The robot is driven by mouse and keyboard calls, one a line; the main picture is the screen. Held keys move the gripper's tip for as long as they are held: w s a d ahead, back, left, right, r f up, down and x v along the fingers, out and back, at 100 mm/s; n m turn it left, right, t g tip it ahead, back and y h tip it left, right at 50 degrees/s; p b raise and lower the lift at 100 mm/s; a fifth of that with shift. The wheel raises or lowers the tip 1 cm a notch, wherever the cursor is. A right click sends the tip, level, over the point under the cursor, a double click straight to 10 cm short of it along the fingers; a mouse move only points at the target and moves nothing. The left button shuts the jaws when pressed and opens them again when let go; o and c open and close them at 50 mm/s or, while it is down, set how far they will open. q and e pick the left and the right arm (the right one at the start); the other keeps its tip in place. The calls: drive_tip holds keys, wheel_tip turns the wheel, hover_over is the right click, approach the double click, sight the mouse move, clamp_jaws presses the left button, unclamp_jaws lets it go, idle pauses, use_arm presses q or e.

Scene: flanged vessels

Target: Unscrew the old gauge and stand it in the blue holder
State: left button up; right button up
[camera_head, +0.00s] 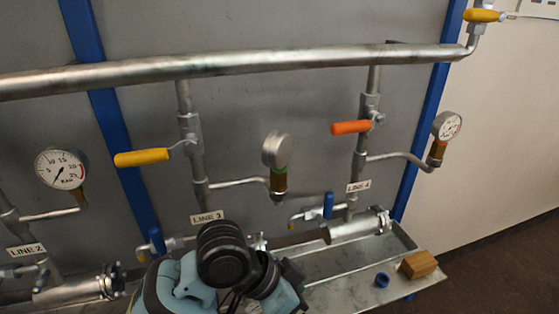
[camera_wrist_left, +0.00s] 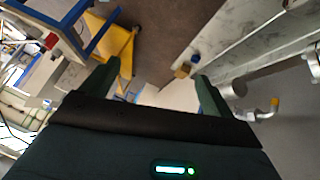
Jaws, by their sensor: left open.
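Three round gauges show in the head view. One sits on line 2 (camera_head: 61,168), one on line 3 (camera_head: 277,150) is turned edge-on above a green ring and brass fitting (camera_head: 278,184), and one on line 4 (camera_head: 446,125) sits above a brass fitting. I cannot tell which is the old one. A small blue round holder (camera_head: 382,280) stands on the metal tray; it also shows in the left wrist view (camera_wrist_left: 196,59). My left gripper (camera_wrist_left: 157,88) is open, with nothing between its fingers. In the head view my left arm hides its fingertips. My right gripper is out of view.
A wooden block (camera_head: 418,265) stands beside the holder on the tray (camera_head: 335,290). Orange (camera_head: 351,127) and yellow (camera_head: 141,157) valve handles stick out near the gauges. A thick pipe (camera_head: 250,63) crosses above. A yellow cart-like object (camera_wrist_left: 112,45) is on the floor.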

use_arm(q)
drive_tip(key=shift+s+a+f+n+t, duration=0.2)
drive_tip(key=shift+a+f+n, duration=0.2)
drive_tip(key=shift+f, duration=0.25)
drive_tip(key=shift+s+a+f+n+t, duration=0.1)
drive_tip(key=shift+a+f+n+t, duration=0.1)
drive_tip(key=shift+a+f+n, duration=0.3)
drive_tip(key=shift+s+a+f+n+t, duration=0.1)
drive_tip(key=shift+a+f+n+t, duration=0.1)
drive_tip(key=shift+a+f, duration=0.45)
drive_tip(key=shift+d+f, duration=0.15)
drive_tip(key=shift+d, duration=0.05)
